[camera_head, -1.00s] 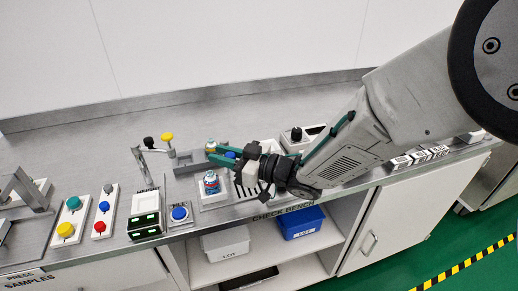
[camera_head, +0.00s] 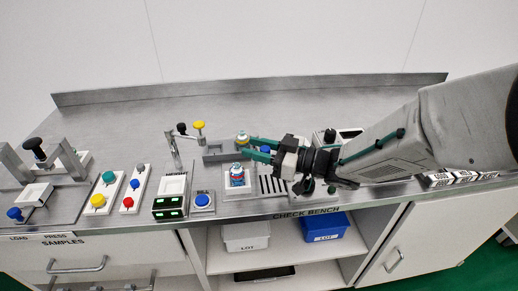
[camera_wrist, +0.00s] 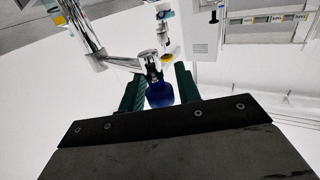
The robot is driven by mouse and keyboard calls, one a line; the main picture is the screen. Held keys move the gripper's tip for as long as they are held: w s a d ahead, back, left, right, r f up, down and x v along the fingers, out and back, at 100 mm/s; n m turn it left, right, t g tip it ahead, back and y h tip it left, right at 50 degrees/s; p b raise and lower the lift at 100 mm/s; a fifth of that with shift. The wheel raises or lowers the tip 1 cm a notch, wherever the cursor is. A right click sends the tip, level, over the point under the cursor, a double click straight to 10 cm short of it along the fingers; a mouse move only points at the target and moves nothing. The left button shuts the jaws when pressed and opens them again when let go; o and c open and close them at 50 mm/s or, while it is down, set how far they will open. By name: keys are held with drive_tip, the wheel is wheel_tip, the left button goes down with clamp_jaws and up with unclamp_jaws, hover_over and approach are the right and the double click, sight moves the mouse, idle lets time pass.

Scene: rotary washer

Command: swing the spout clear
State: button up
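The chrome spout (camera_head: 176,150) stands left of the bottle, with black and yellow knobs near its top. In the wrist view, a bright chrome post and arm (camera_wrist: 95,45) reach to a small fitting at the fingers' far end. My gripper (camera_head: 255,149) is above the bench, right of the spout, its green fingers spread. A blue rounded piece (camera_wrist: 160,95) lies between the fingers in the wrist view. I cannot tell whether they touch it or what it belongs to. A small blue-and-red bottle (camera_head: 237,177) stands upright on a white pad below the fingertips.
A grey tray (camera_head: 213,153) lies behind the bottle, near my fingers. A slotted drain (camera_head: 271,184) is to its right. The blue fill button (camera_head: 202,199) and a green-lit display (camera_head: 168,207) stand left at the front. Bare bench lies behind.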

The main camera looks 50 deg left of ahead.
drive_tip(key=shift+o, duration=0.7)
drive_tip(key=shift+w+d, duration=0.1)
drive_tip(key=v, duration=0.7)
drive_tip(key=shift+w+d, duration=0.15)
drive_tip(key=shift+d, duration=0.1)
